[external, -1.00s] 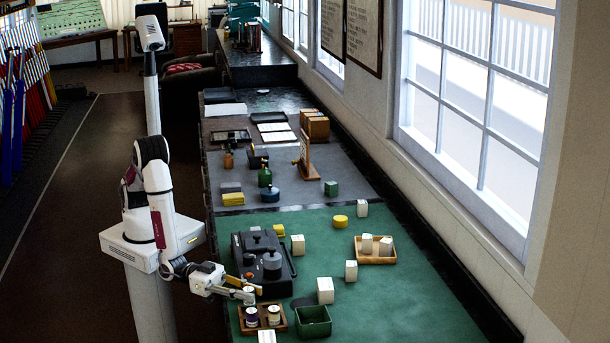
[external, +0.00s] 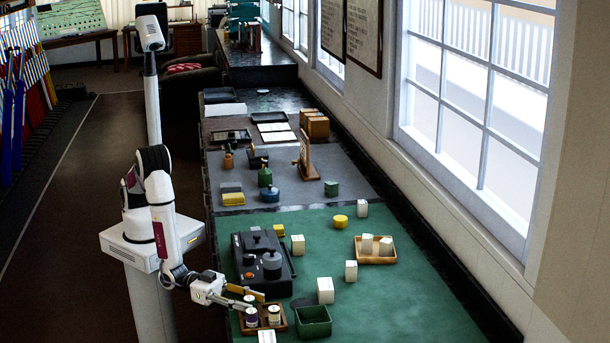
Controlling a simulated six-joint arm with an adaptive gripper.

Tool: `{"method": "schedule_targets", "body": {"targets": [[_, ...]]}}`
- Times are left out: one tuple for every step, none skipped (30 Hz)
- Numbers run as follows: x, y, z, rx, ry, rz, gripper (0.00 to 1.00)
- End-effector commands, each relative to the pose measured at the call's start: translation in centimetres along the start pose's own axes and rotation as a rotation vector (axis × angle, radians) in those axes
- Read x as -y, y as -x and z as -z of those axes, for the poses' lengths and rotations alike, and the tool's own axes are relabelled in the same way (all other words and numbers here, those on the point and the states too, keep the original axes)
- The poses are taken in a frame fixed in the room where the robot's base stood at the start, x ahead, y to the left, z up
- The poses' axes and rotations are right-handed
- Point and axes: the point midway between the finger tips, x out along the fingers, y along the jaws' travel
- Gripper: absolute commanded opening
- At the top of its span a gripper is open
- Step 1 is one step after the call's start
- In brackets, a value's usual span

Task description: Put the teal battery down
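My gripper (external: 257,303) is low at the near left of the green bench top, just above a small wooden tray (external: 283,325). Its fingers point right, with a gap between them. A small pale-topped thing (external: 249,298) shows at the fingers; I cannot tell if it is gripped. Two short pale-topped cylinders, one at the left (external: 251,317) and one at the right (external: 274,315), stand upright in the tray. I cannot make out a teal battery for certain; the fingers may hide it.
A black device (external: 262,258) with round knobs stands just behind my gripper. A green open box (external: 314,321) is right of the tray. White blocks stand nearby, one (external: 325,290) behind the box. A second wooden tray (external: 375,256) holds white blocks. Green surface is clear at right.

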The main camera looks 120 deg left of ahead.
Motion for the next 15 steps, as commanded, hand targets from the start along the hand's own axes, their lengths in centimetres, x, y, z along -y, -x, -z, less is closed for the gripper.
{"method": "schedule_targets", "body": {"targets": [[0.0,0.0,0.0,0.000,0.000,0.000,0.37],[0.0,0.0,0.0,0.000,0.000,0.000,0.37],[0.0,0.0,0.0,0.000,0.000,0.000,0.37],[0.0,0.0,0.0,0.000,0.000,0.000,0.37],[0.0,0.0,0.0,0.000,0.000,0.000,0.37],[0.0,0.0,0.0,0.000,0.000,0.000,0.37],[0.0,0.0,0.0,0.000,0.000,0.001,0.37],[0.0,0.0,0.1,0.000,0.000,0.001,0.37],[0.0,0.0,0.1,0.000,0.000,0.001,0.37],[0.0,0.1,0.1,0.000,-0.001,0.001,0.37],[0.0,0.2,0.1,0.000,-0.001,0.000,0.37],[0.0,0.4,0.1,0.000,-0.001,0.000,0.37],[0.0,0.5,0.1,0.000,-0.001,0.000,0.37],[0.0,0.7,0.0,0.000,-0.001,0.000,0.37],[0.0,1.0,0.0,0.001,-0.002,0.000,0.37]]}}
